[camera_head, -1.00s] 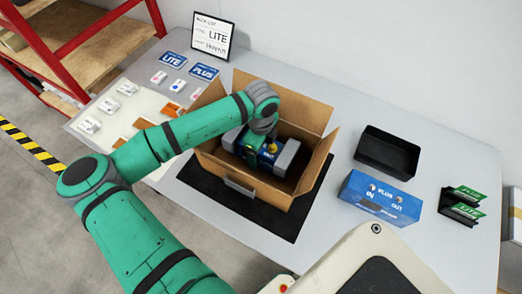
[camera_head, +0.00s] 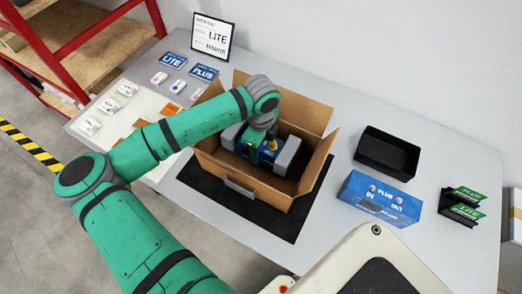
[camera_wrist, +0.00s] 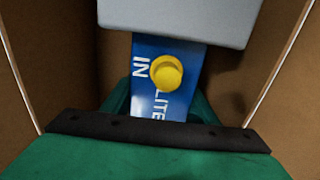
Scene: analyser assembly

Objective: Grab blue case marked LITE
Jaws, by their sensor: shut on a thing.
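The blue case marked LITE (camera_wrist: 143,75) sits inside the open cardboard box (camera_head: 240,182), with a yellow knob (camera_wrist: 166,72) on its top face. The letters IN and LITE show in the wrist view. In the head view the case (camera_head: 268,157) is partly hidden by my arm, with grey end pieces (camera_head: 287,152) at its sides. My gripper (camera_head: 256,156) reaches down into the box and is shut on the case. In the wrist view its green fingers lie on both sides of the case. Their tips are mostly hidden.
The box stands on a black mat (camera_head: 270,225) with its flaps open. To the right are a black tray (camera_head: 387,155), a blue PLUS case (camera_head: 380,198) and a holder with green cards (camera_head: 461,207). A pick-list sign (camera_head: 212,38) and cards stand behind left.

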